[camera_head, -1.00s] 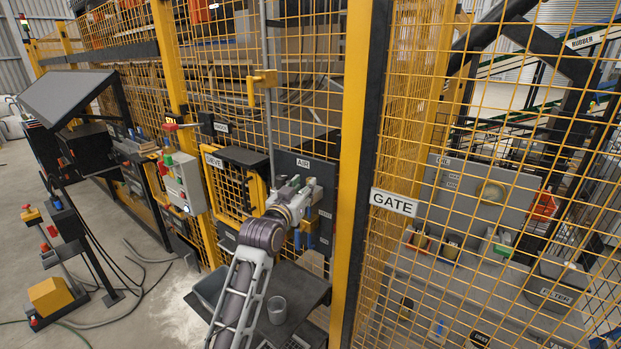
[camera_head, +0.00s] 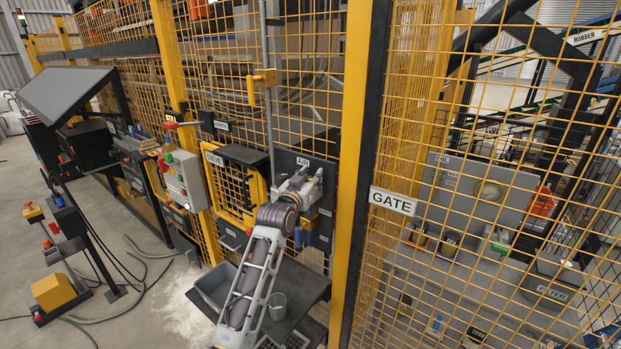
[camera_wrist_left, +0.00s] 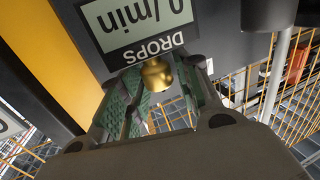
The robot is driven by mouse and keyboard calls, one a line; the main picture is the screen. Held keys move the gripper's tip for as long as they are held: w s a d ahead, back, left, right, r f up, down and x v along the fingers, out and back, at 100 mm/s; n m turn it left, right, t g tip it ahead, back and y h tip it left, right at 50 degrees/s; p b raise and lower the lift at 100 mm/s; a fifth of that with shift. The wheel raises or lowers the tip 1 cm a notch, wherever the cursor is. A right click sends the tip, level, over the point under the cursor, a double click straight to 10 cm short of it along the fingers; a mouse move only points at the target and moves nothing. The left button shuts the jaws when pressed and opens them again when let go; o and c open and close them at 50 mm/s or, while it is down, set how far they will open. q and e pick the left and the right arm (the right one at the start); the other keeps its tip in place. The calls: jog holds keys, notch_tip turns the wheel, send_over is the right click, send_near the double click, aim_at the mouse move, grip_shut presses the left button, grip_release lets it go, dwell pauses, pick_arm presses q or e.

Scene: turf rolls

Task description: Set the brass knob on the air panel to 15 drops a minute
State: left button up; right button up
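The brass knob (camera_wrist_left: 157,77) shows in the left wrist view, below an upside-down display (camera_wrist_left: 135,25) with the words DROPS and /min. A 0 is visible on the display; its edge is cut off, so the full number cannot be read. My left gripper (camera_wrist_left: 160,85) has its green-padded fingers on either side of the knob, with a narrow gap visible on the right. In the head view, my left gripper (camera_head: 299,187) is at the dark air panel (camera_head: 318,174), just under its AIR label. The knob is hidden there. My right gripper is not in view.
Yellow mesh fencing and a yellow post (camera_head: 350,170) stand right of the panel, with a GATE sign (camera_head: 393,202). The SIEVE door (camera_head: 237,185) is to the left. A dark shelf holding a grey cup (camera_head: 278,303) and a grey bin (camera_head: 212,290) lies below.

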pick_arm(q)
jog(key=shift+c, duration=0.5)
grip_shut()
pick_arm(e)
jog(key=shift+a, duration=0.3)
